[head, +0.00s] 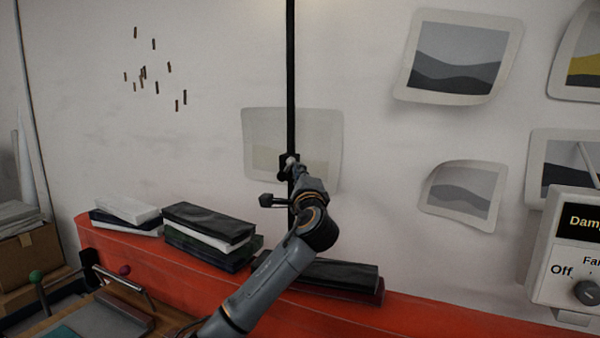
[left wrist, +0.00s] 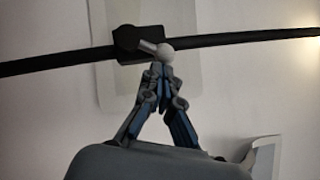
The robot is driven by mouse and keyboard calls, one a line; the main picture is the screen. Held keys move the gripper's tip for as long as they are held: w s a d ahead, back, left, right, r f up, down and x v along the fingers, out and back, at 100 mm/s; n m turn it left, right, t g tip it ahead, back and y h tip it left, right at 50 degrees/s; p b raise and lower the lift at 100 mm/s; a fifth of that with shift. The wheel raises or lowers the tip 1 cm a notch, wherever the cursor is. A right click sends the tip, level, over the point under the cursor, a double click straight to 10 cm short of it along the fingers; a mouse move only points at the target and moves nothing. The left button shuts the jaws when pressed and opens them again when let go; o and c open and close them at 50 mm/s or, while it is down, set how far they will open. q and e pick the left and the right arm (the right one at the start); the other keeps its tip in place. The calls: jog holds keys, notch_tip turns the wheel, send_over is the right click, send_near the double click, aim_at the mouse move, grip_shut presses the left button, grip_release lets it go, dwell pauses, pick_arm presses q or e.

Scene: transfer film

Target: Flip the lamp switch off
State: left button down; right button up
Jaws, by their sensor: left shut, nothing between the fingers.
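A thin black lamp pole (head: 290,80) stands upright before the wall; it also crosses the left wrist view (left wrist: 60,64). A small black switch box (left wrist: 136,43) sits on the pole, with a pale lever (left wrist: 165,51) ending in a round knob. My left gripper (left wrist: 159,68) is shut and empty. Its fingertips are right at the knob, touching or nearly so; I cannot tell which. In the head view my left gripper (head: 292,166) is at the switch and largely hides it. The lamp head is out of view. My right gripper is not in view.
A red ledge (head: 450,316) runs below, with stacked dark and white boxes (head: 210,227) and a long dark box (head: 335,273). Paper prints (head: 461,55) hang on the wall. A dial panel (head: 565,225) is at the right edge. Warm light shows at the wrist view's upper right.

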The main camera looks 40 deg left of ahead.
pick_arm(q)
jog(key=shift+r+n+p, duration=0.2)
jog(key=shift+n+p, duration=0.1)
jog(key=shift+a+r+n+g+p, duration=0.15)
jog(key=shift+r+n+g+p, duration=0.15)
jog(key=shift+n+p, duration=0.15)
jog(key=a+r+n+g+h+p, duration=0.1)
jog(key=n+p, duration=0.1)
jog(key=p, duration=0.1)
jog(key=s+a+r+n+g+h+p, duration=0.1)
jog(key=n+h+p, duration=0.1)
jog(key=p, duration=0.2)
jog(key=a+r+n+h+p, duration=0.1)
jog(key=n+p, duration=0.2)
jog(key=shift+s+a+g+h, duration=0.15)
jog(key=shift+a+g+h, duration=0.15)
jog(key=shift+g, duration=0.1)
jog(key=shift+s+a+p, duration=0.1)
jog(key=shift+a+p, duration=0.25)
jog(key=shift+p, duration=0.3)
jog(key=shift+a+f, duration=0.1)
